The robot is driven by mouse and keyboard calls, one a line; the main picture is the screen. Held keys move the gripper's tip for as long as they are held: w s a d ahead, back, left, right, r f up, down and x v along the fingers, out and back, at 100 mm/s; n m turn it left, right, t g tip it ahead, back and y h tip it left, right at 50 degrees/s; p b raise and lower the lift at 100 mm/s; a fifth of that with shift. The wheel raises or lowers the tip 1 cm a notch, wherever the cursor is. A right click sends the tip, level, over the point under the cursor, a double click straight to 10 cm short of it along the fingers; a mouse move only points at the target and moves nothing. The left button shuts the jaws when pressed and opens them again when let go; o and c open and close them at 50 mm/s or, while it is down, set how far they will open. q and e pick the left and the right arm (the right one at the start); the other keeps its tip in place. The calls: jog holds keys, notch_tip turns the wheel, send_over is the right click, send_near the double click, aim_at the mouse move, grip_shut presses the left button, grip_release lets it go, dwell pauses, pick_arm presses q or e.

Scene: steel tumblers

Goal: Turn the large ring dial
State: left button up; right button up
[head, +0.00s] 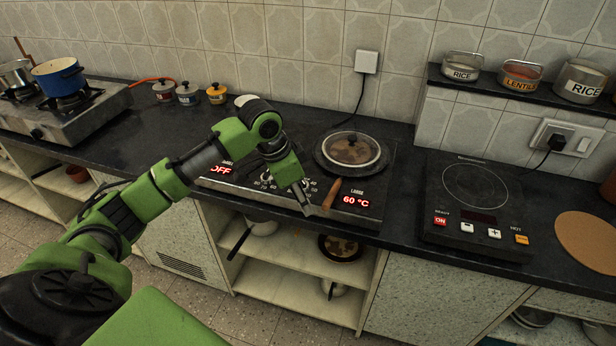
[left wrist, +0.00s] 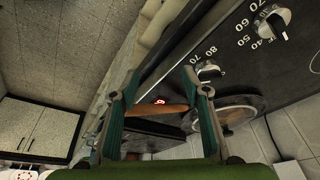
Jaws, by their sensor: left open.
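The large ring's dial (left wrist: 208,70) is a dark knob on a pale base with numbers around it, on the black hob front (head: 390,180). My left gripper (head: 308,200) is above the front edge of the hob, and its open fingers spread in the left wrist view (left wrist: 162,78). The dial lies beside the right-hand fingertip there, not between the fingers; contact cannot be told. The large ring display (head: 356,201) reads 60 °C. A second dial (left wrist: 270,22) is farther up. My right gripper is not in view.
A lidded pan (head: 352,149) stands on the large ring, its wooden handle (head: 332,193) sticking out close to my left gripper. The other display (head: 221,170) reads OFF. An induction cooker (head: 475,200) stands to the right. Open shelves (head: 290,255) lie below the counter.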

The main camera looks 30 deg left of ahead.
aim_at(302, 184)
pick_arm(q)
jog(key=w+a+r+n, duration=0.1)
jog(key=w+a+r, duration=0.1)
jog(key=a+r, duration=0.8)
jog(key=shift+t, duration=0.5)
jog(key=d+x, duration=0.1)
jog(key=x, duration=0.3)
jog(key=d+p+x, duration=0.1)
jog(key=x, duration=0.3)
jog(key=d+x, duration=0.1)
jog(key=x, duration=0.3)
jog(key=shift+w, duration=0.3)
jog(key=shift+r+p, duration=0.1)
jog(key=shift+p, duration=0.2)
jog(key=c, duration=1.1)
